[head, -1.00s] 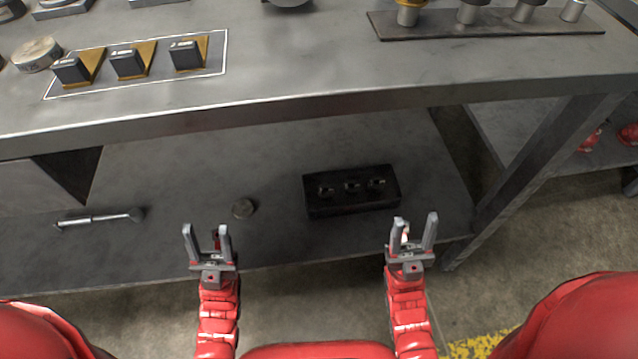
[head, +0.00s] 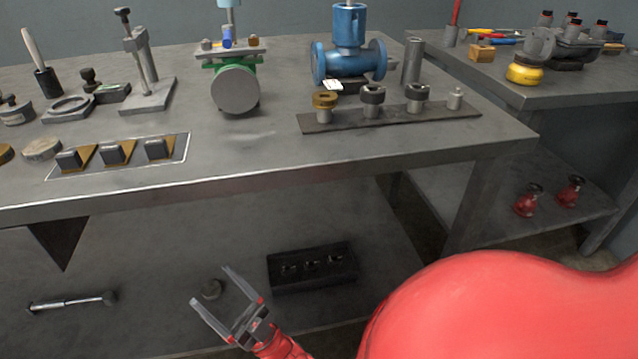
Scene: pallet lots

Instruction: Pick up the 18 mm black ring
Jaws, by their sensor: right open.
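A dark plate (head: 438,111) with a row of posts lies on the bench top. One black ring (head: 373,94) sits on the second post from the left, and another black ring (head: 418,91) on the third. I cannot read a size on either. A brass-coloured ring (head: 325,99) sits on the leftmost post, and the rightmost post (head: 456,98) is bare. My right gripper (head: 209,284) is open and empty, low in front of the bench, over the lower shelf and well below and left of the rings. My left gripper is not in view.
The bench's front edge (head: 270,178) lies between my gripper and the plate. A blue valve (head: 348,60) stands behind the plate, with a grey cylinder (head: 412,62) beside it. Angled black blocks (head: 112,153) sit left. A black box (head: 312,270) lies on the lower shelf.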

